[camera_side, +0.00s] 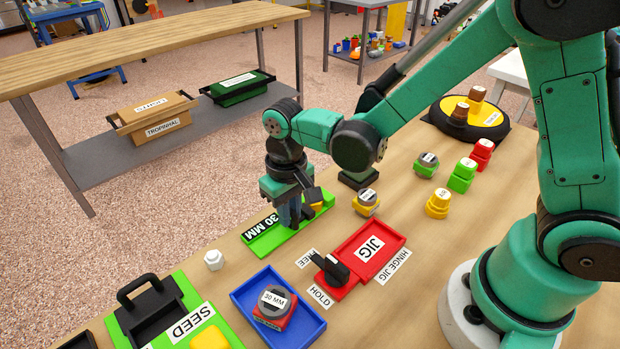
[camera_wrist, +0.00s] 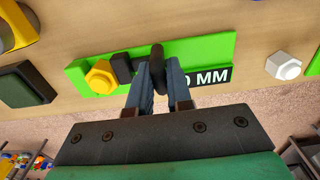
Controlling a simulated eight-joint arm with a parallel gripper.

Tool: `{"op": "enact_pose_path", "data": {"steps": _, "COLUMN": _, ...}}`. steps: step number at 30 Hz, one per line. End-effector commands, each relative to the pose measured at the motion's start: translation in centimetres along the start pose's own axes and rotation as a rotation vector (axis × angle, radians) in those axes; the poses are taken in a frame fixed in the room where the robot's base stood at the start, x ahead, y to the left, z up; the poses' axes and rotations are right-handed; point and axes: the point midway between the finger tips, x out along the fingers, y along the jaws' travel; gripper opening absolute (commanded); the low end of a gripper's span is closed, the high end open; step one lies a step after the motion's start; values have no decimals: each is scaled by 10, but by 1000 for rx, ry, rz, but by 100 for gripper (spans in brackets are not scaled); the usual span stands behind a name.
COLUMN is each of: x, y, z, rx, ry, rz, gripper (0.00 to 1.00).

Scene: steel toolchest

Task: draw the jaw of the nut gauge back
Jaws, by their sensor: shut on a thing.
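The nut gauge is a bright green plate (camera_side: 262,247) with a black "30 MM" label, lying on the bench; it also shows in the wrist view (camera_wrist: 205,49). A yellow hex nut (camera_wrist: 101,77) sits at one end of the plate, with a black block (camera_wrist: 121,68) right beside it. My gripper (camera_side: 290,217) points down over the plate. In the wrist view my gripper (camera_wrist: 159,78) is shut on a black upright handle (camera_wrist: 157,58) of the jaw.
A red jig (camera_side: 352,272) with a black knob stands to the front right. A blue tray (camera_side: 247,305) holds a grey-topped red piece labelled "30 MM". A white hex piece (camera_side: 214,260) stands near the plate's left end. Yellow, green and red stacked pieces stand to the right.

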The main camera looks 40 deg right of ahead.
Motion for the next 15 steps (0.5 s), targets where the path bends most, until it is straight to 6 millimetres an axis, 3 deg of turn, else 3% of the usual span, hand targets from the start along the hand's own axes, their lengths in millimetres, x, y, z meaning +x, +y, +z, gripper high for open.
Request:
{"op": "enact_pose_path", "data": {"steps": 10, "x": 0, "y": 0, "z": 0, "rx": 0, "ry": 0, "rz": 1, "gripper": 0}}
{"op": "enact_pose_path", "data": {"steps": 15, "x": 0, "y": -17, "z": 0, "rx": -4, "ry": -1, "rz": 1, "gripper": 0}}
